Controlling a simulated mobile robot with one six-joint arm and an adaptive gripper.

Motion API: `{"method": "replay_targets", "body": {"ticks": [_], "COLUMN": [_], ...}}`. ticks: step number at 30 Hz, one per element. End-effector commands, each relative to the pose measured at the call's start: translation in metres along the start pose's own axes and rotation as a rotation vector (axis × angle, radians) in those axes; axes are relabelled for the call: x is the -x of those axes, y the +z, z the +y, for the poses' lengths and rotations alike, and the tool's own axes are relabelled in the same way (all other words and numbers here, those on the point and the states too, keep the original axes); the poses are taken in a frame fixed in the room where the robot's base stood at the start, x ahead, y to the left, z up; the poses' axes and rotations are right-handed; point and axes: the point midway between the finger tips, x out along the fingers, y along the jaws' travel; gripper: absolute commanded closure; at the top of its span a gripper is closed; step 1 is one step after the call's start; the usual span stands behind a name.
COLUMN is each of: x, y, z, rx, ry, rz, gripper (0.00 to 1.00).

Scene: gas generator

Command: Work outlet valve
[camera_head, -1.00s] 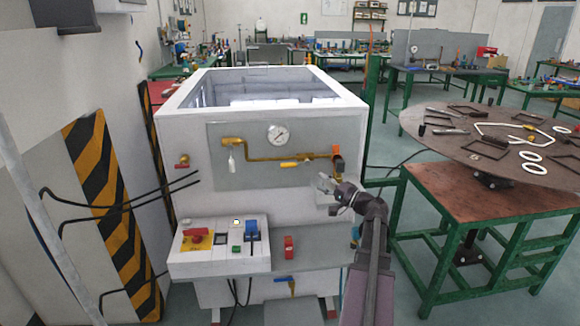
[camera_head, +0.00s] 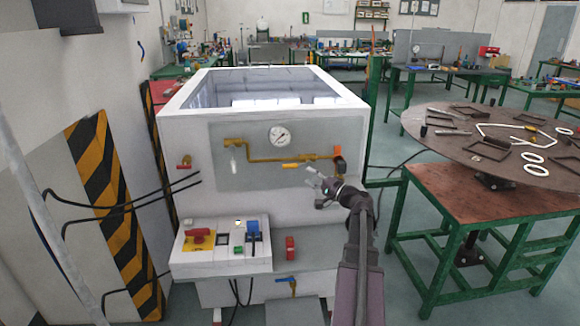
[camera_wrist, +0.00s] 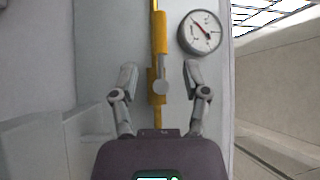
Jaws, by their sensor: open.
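A brass pipe (camera_head: 262,159) runs across the grey panel on the front of the white generator. A valve with a yellow handle (camera_head: 291,165) sits on its right part; I take it as the outlet valve, though no label is readable. In the wrist view the yellow handle (camera_wrist: 160,34) lies along the pipe, with a round grey pivot (camera_wrist: 161,87) below it. My gripper (camera_head: 312,174) is open and empty, just below and right of the handle in the head view. In the wrist view my gripper (camera_wrist: 160,75) has one finger on each side of the pipe line, apart from it.
A pressure gauge (camera_head: 280,136) is above the pipe; it also shows in the wrist view (camera_wrist: 200,32). An orange part (camera_head: 338,153) is at the pipe's right end. A control box (camera_head: 222,246) juts out below left. A round table (camera_head: 470,150) with loose parts stands right.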

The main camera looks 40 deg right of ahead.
Motion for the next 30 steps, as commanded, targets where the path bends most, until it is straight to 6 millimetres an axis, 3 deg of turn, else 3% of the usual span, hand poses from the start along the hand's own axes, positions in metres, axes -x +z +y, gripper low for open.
{"method": "replay_targets", "body": {"ticks": [9,15,30], "x": [-0.051,-0.075,-0.088], "y": [-0.001,0.0,0.001], "z": [-0.001,-0.001,0.0], "rx": [-0.001,-0.001,0.0], "ry": [-0.001,-0.001,-0.001], "rz": [-0.003,-0.003,-0.002], "gripper": [0.4,0.4,0.4]}}
